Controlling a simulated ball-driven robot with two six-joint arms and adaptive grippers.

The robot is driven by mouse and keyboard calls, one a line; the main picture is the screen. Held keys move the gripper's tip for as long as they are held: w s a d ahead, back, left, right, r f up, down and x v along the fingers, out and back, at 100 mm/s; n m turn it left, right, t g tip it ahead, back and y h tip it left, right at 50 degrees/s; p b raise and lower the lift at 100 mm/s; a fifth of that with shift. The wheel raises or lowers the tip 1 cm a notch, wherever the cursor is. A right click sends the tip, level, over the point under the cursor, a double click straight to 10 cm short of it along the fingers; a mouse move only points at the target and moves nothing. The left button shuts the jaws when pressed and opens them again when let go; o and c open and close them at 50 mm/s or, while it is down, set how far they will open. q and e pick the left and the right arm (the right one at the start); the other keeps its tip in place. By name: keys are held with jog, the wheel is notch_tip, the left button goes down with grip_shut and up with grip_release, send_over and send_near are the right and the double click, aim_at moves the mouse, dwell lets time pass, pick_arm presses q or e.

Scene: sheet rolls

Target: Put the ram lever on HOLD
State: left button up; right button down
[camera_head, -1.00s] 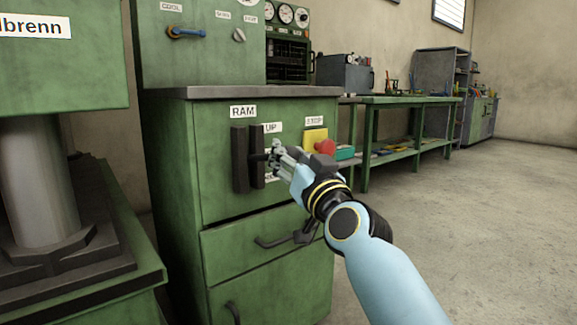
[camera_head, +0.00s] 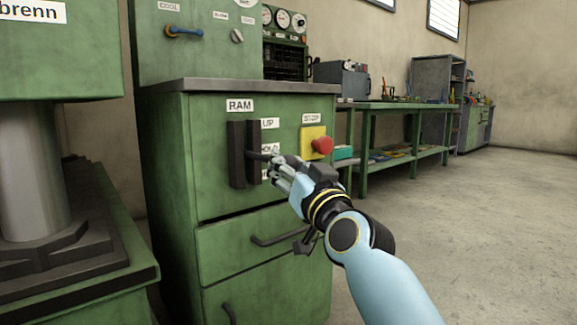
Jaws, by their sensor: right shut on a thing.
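The ram lever (camera_head: 253,155) is a dark handle at a dark upright slotted plate (camera_head: 237,155) under the RAM label (camera_head: 240,105) on the green cabinet front. Beside the slot are an UP label (camera_head: 269,123) and a HOLD label (camera_head: 269,149), partly covered by my fingers. My right gripper (camera_head: 276,160) is shut on the lever's end, at about the height of the HOLD label or just below it. Its fingers hide the lever's tip and most of the lower label. My left gripper is not in view.
A red stop button (camera_head: 322,146) on a yellow plate (camera_head: 312,140) sits close right of my right gripper. Drawer handles (camera_head: 275,238) stick out below. A green press (camera_head: 75,265) stands at the left. The floor (camera_head: 480,230) at the right is clear.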

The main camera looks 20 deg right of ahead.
jog(key=shift+f, duration=0.25)
jog(key=c, duration=1.2)
grip_release()
jog(key=o, duration=0.4)
jog(key=shift+r, duration=0.15)
jog(key=shift+c, duration=0.2)
jog(key=shift+s, duration=0.1)
jog(key=v, duration=1.1)
jog(key=shift+s, duration=0.45)
jog(key=shift+d, duration=0.1)
